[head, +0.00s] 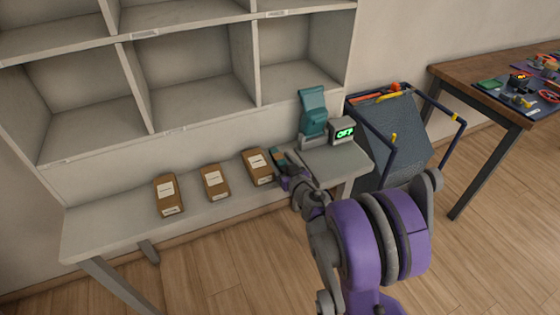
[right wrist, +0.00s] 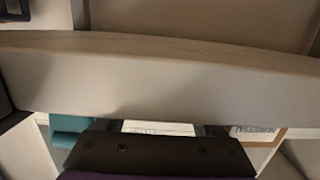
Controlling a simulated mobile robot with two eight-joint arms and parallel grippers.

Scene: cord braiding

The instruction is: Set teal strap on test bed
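A teal upright device (head: 313,112) stands at the right end of the shelf-unit counter, beside a small box with a green "OFF" display (head: 343,131). My right gripper (head: 282,163) is low over the counter, between the rightmost brown packet (head: 257,167) and a flat grey plate (head: 335,162). A small teal patch shows at its tip; I cannot tell whether this is the strap. In the right wrist view, the dark gripper body (right wrist: 160,150) fills the bottom, with teal at left and a brown packet edge at right. Whether the fingers hold anything is unclear. My left gripper is out of view.
Two more brown labelled packets (head: 168,195) (head: 215,182) lie on the counter (head: 100,228). Empty cubbies rise behind. A dark blue bin (head: 395,135) stands right of the counter, and a wooden table (head: 470,66) with tools is farther right. The floor in front is clear.

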